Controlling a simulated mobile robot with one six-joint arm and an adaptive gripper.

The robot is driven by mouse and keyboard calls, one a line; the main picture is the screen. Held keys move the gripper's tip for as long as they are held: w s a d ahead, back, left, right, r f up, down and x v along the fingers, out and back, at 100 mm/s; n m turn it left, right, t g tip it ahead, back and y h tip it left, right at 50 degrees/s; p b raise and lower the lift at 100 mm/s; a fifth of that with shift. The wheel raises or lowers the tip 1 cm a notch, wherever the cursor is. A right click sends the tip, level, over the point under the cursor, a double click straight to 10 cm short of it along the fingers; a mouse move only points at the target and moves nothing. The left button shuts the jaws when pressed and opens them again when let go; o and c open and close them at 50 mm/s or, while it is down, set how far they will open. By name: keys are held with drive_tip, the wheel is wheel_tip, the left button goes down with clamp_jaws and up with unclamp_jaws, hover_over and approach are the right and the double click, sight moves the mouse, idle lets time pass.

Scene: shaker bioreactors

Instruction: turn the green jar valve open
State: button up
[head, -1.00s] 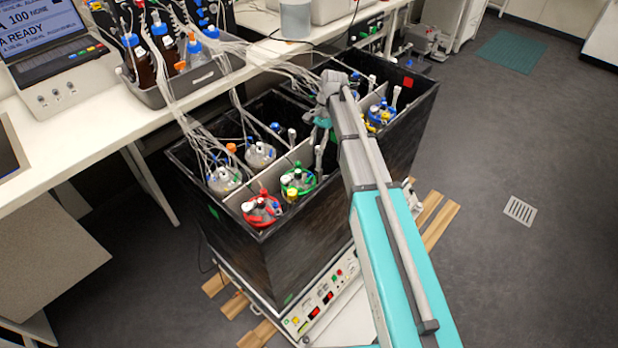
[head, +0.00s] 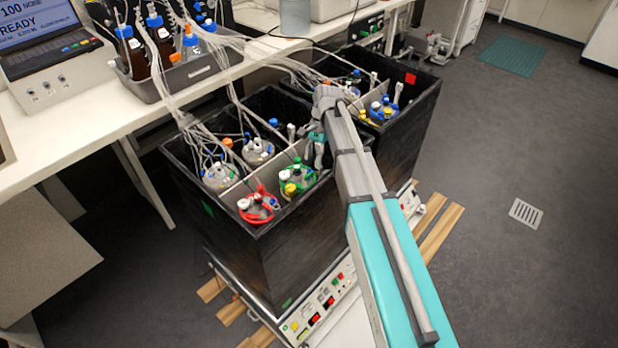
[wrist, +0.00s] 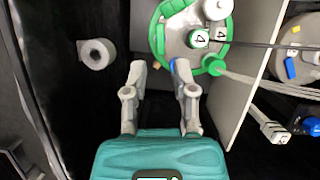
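The green jar (head: 297,182) sits in the near black box, with a green ring around its lid and several caps on top. In the wrist view the green jar (wrist: 183,42) is at the top, just beyond my fingertips. A green knob (wrist: 213,65) sticks out at its near right rim, and a small blue piece shows beside my right fingertip. I cannot tell which fitting is the valve. My gripper (wrist: 160,72) is open, its fingers apart and nothing visible between them. In the head view my gripper (head: 314,158) hangs over the box, right of the green jar.
A red-ringed jar (head: 257,208) stands in front of the green one, and grey-lidded jars (head: 257,151) stand behind a pale divider (wrist: 248,75). A pale round fitting (wrist: 97,54) lies left of my fingers. Tubes run across the black box walls (wrist: 60,110).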

sight(309, 174)
drive_tip(key=shift+b+x, duration=2.55)
drive_tip(key=shift+x, duration=0.6)
drive_tip(key=shift+c, duration=0.3)
clamp_jaws()
